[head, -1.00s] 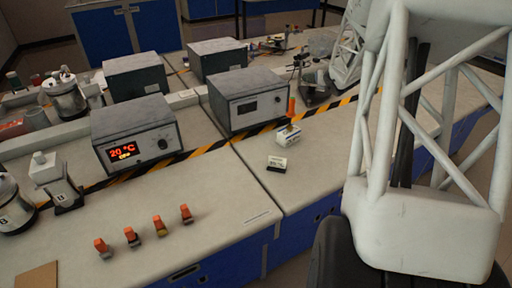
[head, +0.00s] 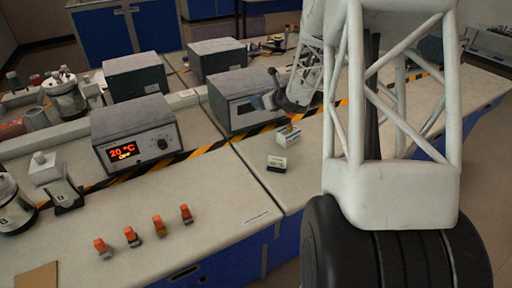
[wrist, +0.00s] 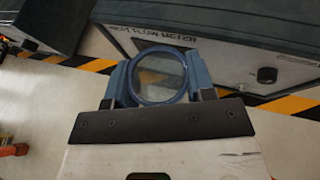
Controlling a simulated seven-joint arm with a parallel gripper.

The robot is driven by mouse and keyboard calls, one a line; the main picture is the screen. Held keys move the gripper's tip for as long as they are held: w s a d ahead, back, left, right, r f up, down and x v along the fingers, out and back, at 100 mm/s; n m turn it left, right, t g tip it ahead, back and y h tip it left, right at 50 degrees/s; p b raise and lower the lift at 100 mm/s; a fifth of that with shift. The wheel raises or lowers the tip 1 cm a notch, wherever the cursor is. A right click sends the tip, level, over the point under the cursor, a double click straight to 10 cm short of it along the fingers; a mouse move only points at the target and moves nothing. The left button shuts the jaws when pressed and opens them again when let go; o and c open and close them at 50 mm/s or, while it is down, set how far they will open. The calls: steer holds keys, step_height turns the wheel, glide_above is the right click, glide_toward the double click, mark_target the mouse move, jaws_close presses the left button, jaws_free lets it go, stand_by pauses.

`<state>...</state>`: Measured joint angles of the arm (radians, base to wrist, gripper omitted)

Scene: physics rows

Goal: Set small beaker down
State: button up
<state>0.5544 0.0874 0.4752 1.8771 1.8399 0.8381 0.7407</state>
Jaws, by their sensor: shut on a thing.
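The small beaker (wrist: 160,78) is a clear round glass seen from above in the wrist view, with its open rim facing the camera. My gripper (wrist: 160,85) has its blue fingers on either side of the beaker, shut on it. In the head view my gripper (head: 266,102) is in front of the right-hand grey instrument box, over the bench near the striped tape. The beaker cannot be made out clearly there. The gap between its base and the bench cannot be judged.
The grey box (head: 240,98) stands close behind my gripper; another box (head: 135,135) reads 20 °C. Small labelled blocks (head: 277,164) lie on the bench in front. Several orange-topped pieces (head: 158,226) stand at front left. The bench between is clear.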

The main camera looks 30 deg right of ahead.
steer(key=s+a+f+y, duration=0.1)
steer(key=s+a+f, duration=0.1)
steer(key=f, duration=0.4)
steer(key=shift+s+a+n, duration=0.35)
steer(key=shift+a+n, duration=0.05)
steer(key=shift+a, duration=0.4)
steer(key=shift+f, duration=0.1)
steer(key=shift+f, duration=3.1)
steer(key=shift+f, duration=0.1)
steer(key=shift+f, duration=1.75)
steer(key=shift+f, duration=0.1)
steer(key=o, duration=0.9)
